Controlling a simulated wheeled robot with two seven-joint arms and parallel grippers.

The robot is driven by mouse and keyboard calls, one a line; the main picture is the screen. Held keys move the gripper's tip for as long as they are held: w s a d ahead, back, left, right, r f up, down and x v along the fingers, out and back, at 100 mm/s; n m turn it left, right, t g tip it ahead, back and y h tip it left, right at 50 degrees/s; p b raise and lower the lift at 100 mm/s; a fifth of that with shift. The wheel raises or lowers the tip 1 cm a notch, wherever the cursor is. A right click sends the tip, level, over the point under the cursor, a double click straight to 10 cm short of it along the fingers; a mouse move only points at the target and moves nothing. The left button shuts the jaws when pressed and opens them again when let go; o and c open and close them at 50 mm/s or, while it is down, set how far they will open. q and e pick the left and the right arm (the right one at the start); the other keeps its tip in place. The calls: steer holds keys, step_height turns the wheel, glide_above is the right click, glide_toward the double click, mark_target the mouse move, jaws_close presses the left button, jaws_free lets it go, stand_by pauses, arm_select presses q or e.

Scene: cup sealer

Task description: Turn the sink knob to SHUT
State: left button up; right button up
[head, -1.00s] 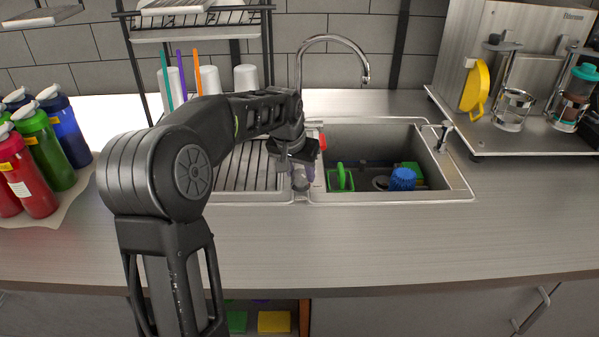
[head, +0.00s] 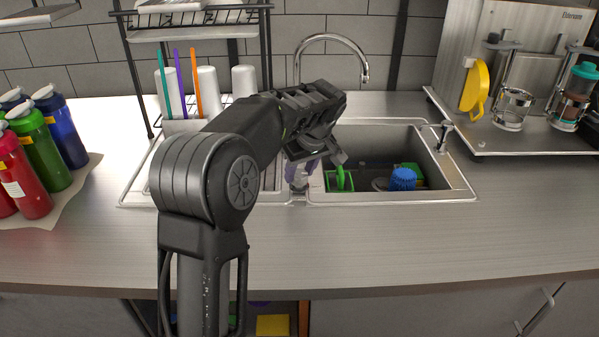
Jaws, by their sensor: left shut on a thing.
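The sink (head: 455,190) is set in the counter, with its basin right of my arm and a ribbed drainer left of it. A curved metal faucet (head: 331,38) rises behind it. A small upright metal handle (head: 443,137) stands on the sink's right rim; I cannot tell whether it is the knob, and no SHUT mark is readable. My left gripper (head: 303,159) is over the divider between drainer and basin, shut on a small purple-grey thing (head: 300,173), partly hidden by the gripper. My right gripper is not in view.
A green holder (head: 339,181) and a blue brush (head: 403,179) are in the basin. Coloured bottles (head: 64,132) stand at the left. A rack with white cups (head: 244,80) is behind my arm. A steel machine (head: 530,135) stands at the right. The front counter is clear.

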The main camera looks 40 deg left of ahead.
arm_select(q)
steer(key=shift+n+g, duration=0.3)
steer(key=shift+n, duration=0.3)
steer(key=o, duration=1.4)
steer(key=shift+c, duration=0.2)
steer(key=shift+r, duration=0.1)
steer(key=w+v, duration=0.1)
steer(key=v, duration=0.6)
steer(key=shift+s+d+r+b, duration=0.25)
steer(key=shift+s+b, duration=0.1)
steer(key=shift+s, duration=0.15)
steer(key=shift+f, duration=0.1)
